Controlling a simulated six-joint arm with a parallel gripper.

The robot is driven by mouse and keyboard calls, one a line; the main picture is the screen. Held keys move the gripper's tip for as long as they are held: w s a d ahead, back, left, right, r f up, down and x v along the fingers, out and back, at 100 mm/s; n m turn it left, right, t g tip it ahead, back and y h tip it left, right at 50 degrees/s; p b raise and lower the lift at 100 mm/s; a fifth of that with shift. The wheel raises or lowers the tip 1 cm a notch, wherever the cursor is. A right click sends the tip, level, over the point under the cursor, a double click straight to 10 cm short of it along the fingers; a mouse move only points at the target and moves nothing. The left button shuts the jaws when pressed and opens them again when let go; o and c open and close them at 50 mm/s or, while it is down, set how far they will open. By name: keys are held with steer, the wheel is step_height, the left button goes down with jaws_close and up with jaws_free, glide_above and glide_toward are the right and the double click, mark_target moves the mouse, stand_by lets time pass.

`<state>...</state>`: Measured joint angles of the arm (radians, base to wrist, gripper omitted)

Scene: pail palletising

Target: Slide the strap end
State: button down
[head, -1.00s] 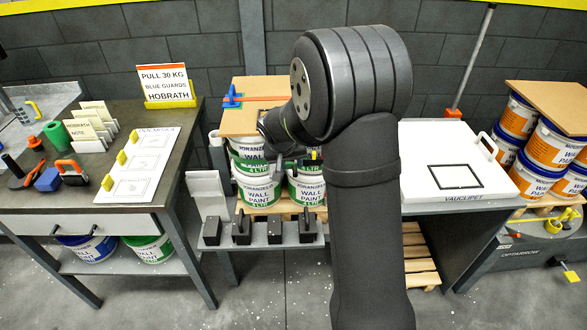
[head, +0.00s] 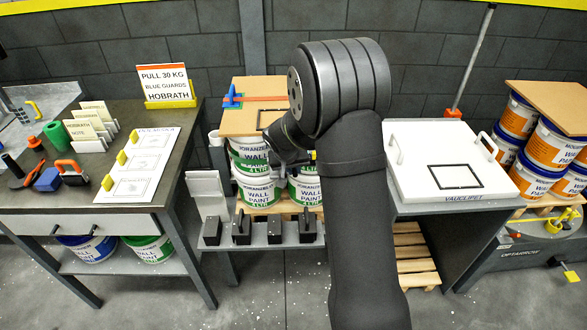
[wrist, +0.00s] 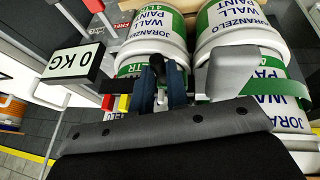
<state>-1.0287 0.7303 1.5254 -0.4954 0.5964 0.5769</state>
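An orange strap (head: 262,99) lies across the brown board on top of the stacked paint pails, with a blue buckle (head: 232,98) at its left end. My gripper (head: 291,167) is low in front of the pails, partly hidden by my arm in the head view. In the wrist view its dark blue fingers (wrist: 160,88) point at the white and green pails (wrist: 150,40). A dark piece shows around the fingers; I cannot tell whether they grip it. A green band (wrist: 285,88) crosses the pails at right; I cannot tell whether it is strap or label.
A "0 KG" display (wrist: 80,60) is left of the fingers, and a pale block (wrist: 221,70) is close on their right. A shelf of black tools (head: 262,233) stands below the pails. A white panel (head: 450,165) is on the right table.

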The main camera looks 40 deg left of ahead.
steer(key=w+d, duration=0.4)
steer(key=shift+w+d, duration=0.15)
steer(key=c, duration=1.5)
jaws_free()
steer(key=shift+o, duration=0.5)
steer(key=shift+r, duration=0.1)
steer(key=v, duration=1.7)
steer(key=x, duration=1.7)
